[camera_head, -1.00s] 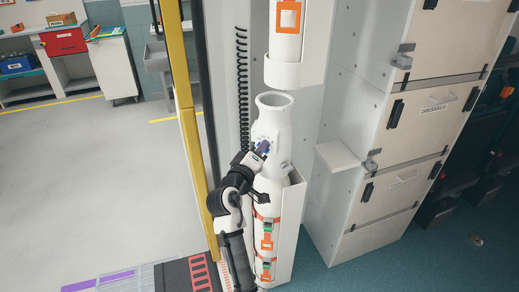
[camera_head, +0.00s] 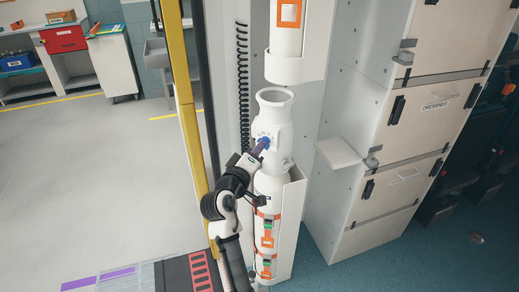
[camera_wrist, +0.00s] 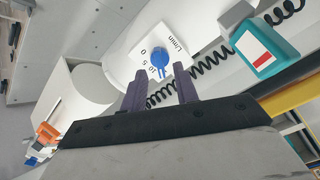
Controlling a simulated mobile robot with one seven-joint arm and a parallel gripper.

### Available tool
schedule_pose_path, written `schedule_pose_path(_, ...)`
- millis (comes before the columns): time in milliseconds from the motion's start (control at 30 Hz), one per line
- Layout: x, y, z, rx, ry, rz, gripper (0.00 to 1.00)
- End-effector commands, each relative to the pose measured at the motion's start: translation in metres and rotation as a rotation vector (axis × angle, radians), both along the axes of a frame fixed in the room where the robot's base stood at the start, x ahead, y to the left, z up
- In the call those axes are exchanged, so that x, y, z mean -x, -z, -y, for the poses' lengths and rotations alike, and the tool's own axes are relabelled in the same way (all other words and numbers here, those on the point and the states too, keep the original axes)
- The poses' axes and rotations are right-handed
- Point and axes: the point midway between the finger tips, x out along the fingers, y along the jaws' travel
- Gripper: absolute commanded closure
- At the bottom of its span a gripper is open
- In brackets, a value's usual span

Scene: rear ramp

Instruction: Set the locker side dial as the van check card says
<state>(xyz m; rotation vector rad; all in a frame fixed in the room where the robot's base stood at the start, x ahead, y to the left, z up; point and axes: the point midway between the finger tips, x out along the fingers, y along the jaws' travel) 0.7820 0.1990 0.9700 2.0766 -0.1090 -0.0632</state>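A blue dial knob (camera_head: 265,141) sits on the white valve head of a gas cylinder (camera_head: 274,178) in the head view. In the wrist view the blue knob (camera_wrist: 158,58) stands on a white face printed with numbers, among them 0, 5 and 10, and "L/min". My gripper (camera_wrist: 160,80) is open. Its two purple fingers point at the knob, one on each side below it, with a gap between. My gripper (camera_head: 258,149) also shows in the head view, beside the knob. Whether a finger touches the knob I cannot tell. No readable check card is in view.
The drawer lockers (camera_head: 420,110) stand to the right, with a small ledge (camera_head: 338,152). A yellow post (camera_head: 178,90) rises left of my arm. A teal box (camera_wrist: 262,50) with a red and white panel and a coiled black cord are close by in the wrist view.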

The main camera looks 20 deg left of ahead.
Motion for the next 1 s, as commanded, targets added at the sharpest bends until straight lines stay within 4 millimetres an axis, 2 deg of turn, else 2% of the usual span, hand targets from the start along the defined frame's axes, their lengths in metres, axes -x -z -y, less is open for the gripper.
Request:
schedule_pose_path(100,0.028,0.004,-0.004,-0.002,-0.004,0.001,0.7)
schedule_pose_path(300,0.073,0.004,-0.008,-0.002,-0.003,0.001,0.7)
schedule_pose_path(500,0.102,0.002,-0.011,0.0,-0.001,0.0,0.7)
schedule_pose_path(700,0.112,0.0,-0.012,0.0,0.0,0.001,0.7)
schedule_pose_path(1000,0.112,0.0,-0.012,0.0,0.0,0.001,0.7)
